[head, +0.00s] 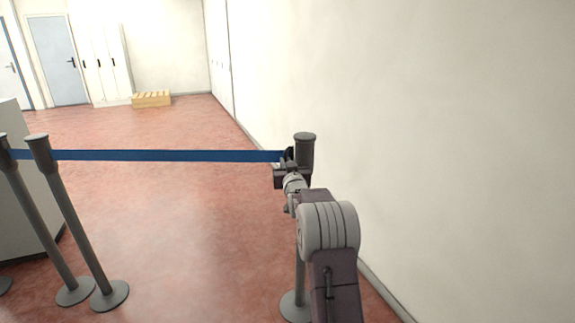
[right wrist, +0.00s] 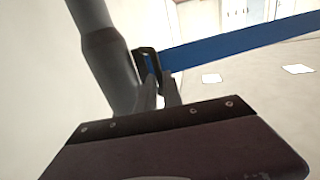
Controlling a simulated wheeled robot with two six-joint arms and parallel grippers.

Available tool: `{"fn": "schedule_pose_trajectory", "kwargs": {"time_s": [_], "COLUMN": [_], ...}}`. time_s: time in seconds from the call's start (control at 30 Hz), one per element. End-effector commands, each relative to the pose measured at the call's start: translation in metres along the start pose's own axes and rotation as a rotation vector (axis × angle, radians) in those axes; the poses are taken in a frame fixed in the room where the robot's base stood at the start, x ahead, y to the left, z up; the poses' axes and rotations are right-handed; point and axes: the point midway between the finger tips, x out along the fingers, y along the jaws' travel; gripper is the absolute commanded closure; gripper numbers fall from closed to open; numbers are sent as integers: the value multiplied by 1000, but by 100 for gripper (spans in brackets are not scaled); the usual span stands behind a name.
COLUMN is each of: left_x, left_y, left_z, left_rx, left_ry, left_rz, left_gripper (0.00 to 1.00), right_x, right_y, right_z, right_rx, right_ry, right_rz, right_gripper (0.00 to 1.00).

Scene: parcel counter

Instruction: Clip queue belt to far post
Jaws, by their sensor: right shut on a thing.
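The blue queue belt (head: 150,155) stretches level across the head view from the posts at the left to my right gripper (head: 287,166). My right gripper is shut on the belt's dark end clip, right beside the head of the far post (head: 305,150). In the right wrist view, the clip (right wrist: 147,62) sits at the fingertips against or very near the post (right wrist: 105,55), with the belt (right wrist: 240,42) running off to the right. I cannot tell whether the clip is seated in the post. My left gripper is not in view.
Two grey posts with round bases (head: 110,295) stand at the left beside a pale counter (head: 25,190). A white wall (head: 430,130) runs close along the right. The red floor between is clear.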

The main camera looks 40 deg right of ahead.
Motion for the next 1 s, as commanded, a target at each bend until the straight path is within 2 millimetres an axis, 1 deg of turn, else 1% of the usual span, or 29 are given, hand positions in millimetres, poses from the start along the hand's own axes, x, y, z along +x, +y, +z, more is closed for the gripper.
{"fn": "schedule_pose_trajectory", "kwargs": {"time_s": [0.47,0.5,0.53,0.57,0.87,0.97,1.0], "left_x": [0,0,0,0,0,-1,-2], "left_y": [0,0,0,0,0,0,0], "left_z": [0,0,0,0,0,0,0], "left_rx": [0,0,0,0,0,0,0], "left_ry": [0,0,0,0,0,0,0], "left_rz": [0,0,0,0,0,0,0], "left_gripper": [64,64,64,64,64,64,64], "right_x": [0,0,0,0,-1,-8,-12], "right_y": [3,3,3,3,2,2,2], "right_z": [0,0,0,0,0,-1,-1], "right_rx": [1,1,1,1,0,0,0], "right_ry": [0,0,0,0,0,0,-1], "right_rz": [6,6,6,5,3,3,3], "right_gripper": [100,78,70,67,67,67,67]}}
